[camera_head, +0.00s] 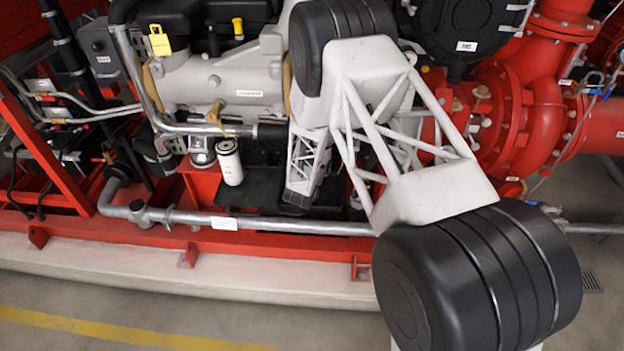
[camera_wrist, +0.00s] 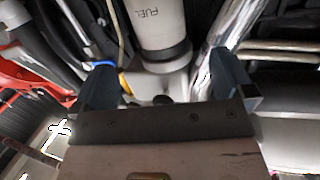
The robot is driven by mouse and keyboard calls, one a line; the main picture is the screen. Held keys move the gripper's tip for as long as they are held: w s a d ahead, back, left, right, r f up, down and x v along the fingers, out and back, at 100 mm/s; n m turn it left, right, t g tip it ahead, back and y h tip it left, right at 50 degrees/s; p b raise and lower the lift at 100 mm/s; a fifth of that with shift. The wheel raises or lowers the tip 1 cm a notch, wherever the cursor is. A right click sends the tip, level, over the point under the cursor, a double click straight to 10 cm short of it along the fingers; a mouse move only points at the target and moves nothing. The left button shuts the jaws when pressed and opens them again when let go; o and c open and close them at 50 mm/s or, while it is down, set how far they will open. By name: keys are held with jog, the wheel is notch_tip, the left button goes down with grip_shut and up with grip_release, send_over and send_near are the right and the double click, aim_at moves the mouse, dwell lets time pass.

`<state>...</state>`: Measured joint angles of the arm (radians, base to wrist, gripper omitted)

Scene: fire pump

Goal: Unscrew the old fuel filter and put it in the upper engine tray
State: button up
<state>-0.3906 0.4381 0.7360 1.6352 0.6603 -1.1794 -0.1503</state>
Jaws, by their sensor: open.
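The fuel filter is a white cylinder (camera_head: 229,163) hanging upright under the engine's left side in the head view. In the wrist view, a white cylinder marked FUEL (camera_wrist: 160,22) enters from the top, beyond the fingertips. My gripper (camera_wrist: 165,85) shows two blue-grey fingers spread apart, with nothing clamped between them. A pale fitting lies behind the gap between the fingers. In the head view my arm covers the area right of the filter, and I cannot make out the fingers there. I cannot tell for sure which surface is the upper engine tray.
A grey pipe (camera_head: 265,222) runs along the front, above the red base rail (camera_head: 110,233). The grey engine block (camera_head: 225,82) is above the filter. Red pump housing (camera_head: 515,110) fills the right. A dark flat surface (camera_head: 258,185) lies below and right of the filter.

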aim_at(328, 153)
notch_tip(328, 153, down, 7)
jog(key=s+a+t+h, duration=0.1)
jog(key=shift+s+h, duration=0.3)
jog(key=shift+s, duration=0.1)
jog(key=shift+w+r, duration=0.1)
jog(key=shift+w, duration=0.1)
jog(key=shift+x, duration=5)
jog(key=shift+w+d, duration=0.1)
jog(key=shift+w, duration=0.2)
jog(key=c, duration=1.2)
jog(key=shift+c, duration=0.2)
jog(key=shift+d+n+y, duration=0.2)
jog(key=shift+n+y, duration=1.35)
jog(key=shift+y, duration=0.85)
jog(key=shift+d+n+y, duration=0.15)
jog(key=shift+n+y, duration=1.4)
jog(key=shift+y, duration=0.85)
jog(key=shift+w+d+r+n+g+y, duration=0.1)
jog(key=shift+n+g+y, duration=0.35)
jog(key=shift+n+y, duration=0.55)
jog(key=shift+d+n+g+y, duration=0.1)
jog(key=shift+n+g+y, duration=0.45)
jog(key=shift+y, duration=0.75)
